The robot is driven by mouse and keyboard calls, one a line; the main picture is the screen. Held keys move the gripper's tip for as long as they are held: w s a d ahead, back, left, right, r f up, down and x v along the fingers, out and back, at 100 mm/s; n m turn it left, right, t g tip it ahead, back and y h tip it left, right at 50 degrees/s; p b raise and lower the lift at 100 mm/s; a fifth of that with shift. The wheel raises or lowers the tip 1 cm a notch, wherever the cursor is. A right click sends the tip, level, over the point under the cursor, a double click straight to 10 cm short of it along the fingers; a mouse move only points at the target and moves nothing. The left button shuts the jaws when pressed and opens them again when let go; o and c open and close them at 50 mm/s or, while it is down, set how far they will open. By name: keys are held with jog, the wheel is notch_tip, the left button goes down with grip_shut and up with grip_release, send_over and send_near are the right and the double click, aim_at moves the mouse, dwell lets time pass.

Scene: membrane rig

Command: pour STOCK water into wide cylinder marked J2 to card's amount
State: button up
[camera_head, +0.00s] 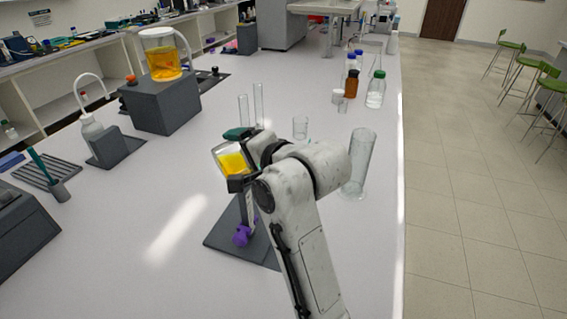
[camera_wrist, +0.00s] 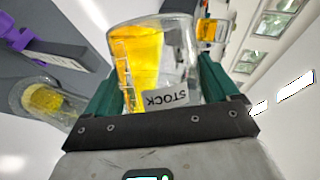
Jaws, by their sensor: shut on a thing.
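My gripper (camera_head: 238,158) is shut on a clear glass beaker (camera_head: 229,153) holding yellow liquid. The wrist view shows the beaker (camera_wrist: 150,62) between green finger pads, with a white STOCK label. The beaker is tilted, held above the bench; I see no stream leaving it. In the wrist view, a separate clear vessel (camera_wrist: 45,100) with yellow liquid sits left of the gripper, near a purple part. In the head view, a wide clear cylinder (camera_head: 361,160) stands right of my arm and looks empty. No J2 mark or card amount is readable.
A grey stand (camera_head: 225,240) with a purple part (camera_head: 242,235) is partly hidden by my arm. An amber jug (camera_head: 162,55) rests on a grey block.

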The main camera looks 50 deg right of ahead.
jog(key=shift+s+d+r+m+t+y, duration=0.35)
jog(key=shift+d+r+m, duration=0.15)
jog(key=shift+d+m, duration=0.15)
dwell(1.0)
jog(key=shift+w+a+f+n, duration=0.4)
jog(key=shift+a+f+n, duration=0.25)
jog(key=shift+a, duration=0.15)
jog(key=shift+w+a+f+n+g+h+p, duration=0.1)
jog(key=shift+f+n+g+h+p, duration=0.05)
jog(key=shift+n+g+h+p, duration=0.25)
jog(key=shift+a+f+n+g+h+p, duration=0.1)
jog(key=shift+n+g+h+p, duration=0.25)
jog(key=shift+h+p, duration=0.1)
jog(key=shift+r+n+h+p, duration=0.2)
jog(key=shift+n+h+p, duration=0.15)
jog(key=shift+p, duration=0.3)
jog(key=shift+n+g+h, duration=0.25)
jog(key=shift+n+g, duration=0.05)
jog(key=shift+f, duration=0.1)
jog(key=shift+p, duration=0.35)
